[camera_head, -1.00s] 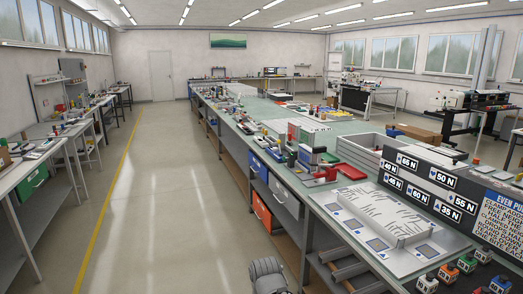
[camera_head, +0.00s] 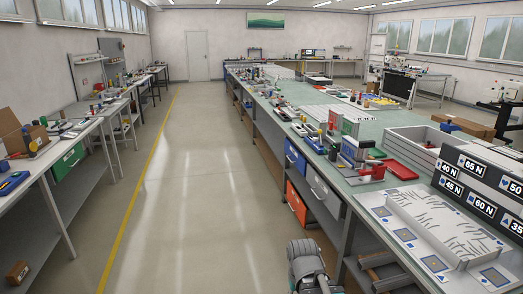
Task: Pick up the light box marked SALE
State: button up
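I cannot make out a light box marked SALE in the head view; lettering on the far and middle benches is too small to read. My gripper does not show. A grey rounded part of my arm shows at the bottom edge, right of the middle, beside the long bench (camera_head: 341,188).
The long bench fills the right side, with a white walled tray (camera_head: 384,227), a dark board of N labels (camera_head: 474,189) and a red tray (camera_head: 400,170). Drawers (camera_head: 296,203) hang under it. Side tables (camera_head: 92,125) stand left. The aisle floor (camera_head: 195,190) between is clear.

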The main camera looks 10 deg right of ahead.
aim_at(335, 116)
jog(key=u, duration=0.05)
jog(key=i, duration=3.75)
jog(key=z, duration=1.2)
